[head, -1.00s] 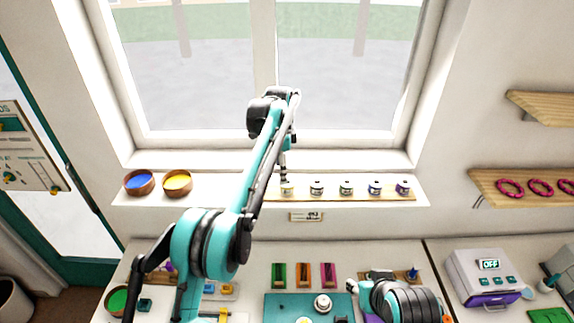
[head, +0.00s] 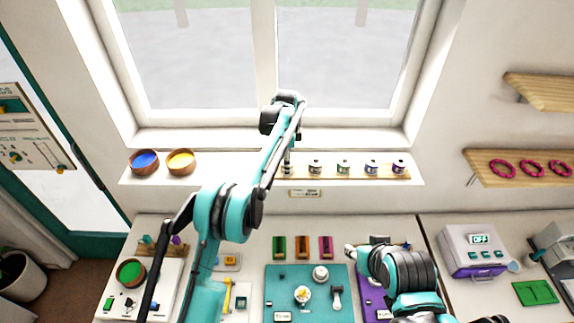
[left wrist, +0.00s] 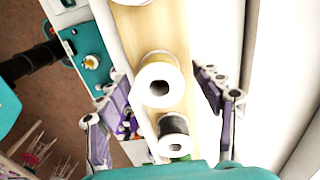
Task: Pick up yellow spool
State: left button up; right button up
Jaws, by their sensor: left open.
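The yellow spool (left wrist: 157,80) shows in the left wrist view with a pale top, a dark centre hole and a yellow band. It stands on a wooden strip on the windowsill, and is the leftmost of the row in the head view (head: 287,172). My left gripper (head: 288,160) is right above it in the head view. In the left wrist view my left gripper (left wrist: 160,76) is open, one finger either side of the spool, with gaps between. My right gripper (head: 351,250) is low over the bench; its jaws are unclear.
A dark-wound spool (left wrist: 173,135) stands close beside it on the wooden strip (left wrist: 148,30). Several more spools line the strip to the right. The window is close behind.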

pick_arm(q)
jog(key=c, duration=1.3)
jog(key=shift+o, duration=0.2)
jog(key=shift+r, duration=0.15)
